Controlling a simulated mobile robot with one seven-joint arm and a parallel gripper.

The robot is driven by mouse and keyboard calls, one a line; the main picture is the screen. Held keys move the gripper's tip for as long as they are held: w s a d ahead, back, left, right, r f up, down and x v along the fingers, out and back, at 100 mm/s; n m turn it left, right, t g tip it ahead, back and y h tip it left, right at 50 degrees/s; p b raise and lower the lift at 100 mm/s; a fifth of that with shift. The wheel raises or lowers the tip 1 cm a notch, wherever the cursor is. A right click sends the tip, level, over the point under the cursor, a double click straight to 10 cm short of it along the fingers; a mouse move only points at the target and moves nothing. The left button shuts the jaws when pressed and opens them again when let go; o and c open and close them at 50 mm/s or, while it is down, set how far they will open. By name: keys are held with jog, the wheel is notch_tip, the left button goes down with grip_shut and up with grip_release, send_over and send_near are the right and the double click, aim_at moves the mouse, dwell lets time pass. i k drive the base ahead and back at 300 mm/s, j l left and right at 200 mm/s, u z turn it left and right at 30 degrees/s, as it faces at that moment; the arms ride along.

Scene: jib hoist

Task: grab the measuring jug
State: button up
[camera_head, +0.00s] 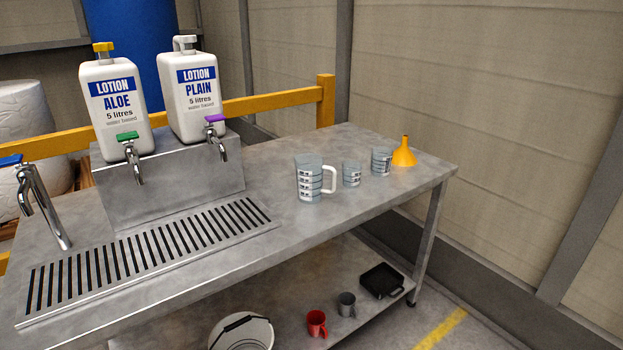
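The measuring jug (309,181) is clear with dark level markings and a white handle on its right side. It stands upright on the steel table (262,214), right of the drip grate. Two smaller clear measuring cups stand to its right: a small one (351,174) and a slightly larger one (381,161). My gripper is not in view, so its position relative to the jug is not shown.
A yellow funnel (404,153) stands near the table's right end. Lotion containers (115,106) (194,98) with taps sit on a raised block at left. A steel faucet (42,207) is at far left. A bucket (241,333), red mug (316,323), grey mug (346,304) and black tray (382,281) are on the lower shelf.

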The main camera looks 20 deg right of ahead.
aim_at(310, 169)
jog(key=i+j+z, duration=0.45)
jog(key=z, duration=0.2)
jog(key=i, duration=0.5)
jog(key=i+j+z, duration=0.1)
jog(key=i, duration=0.4)
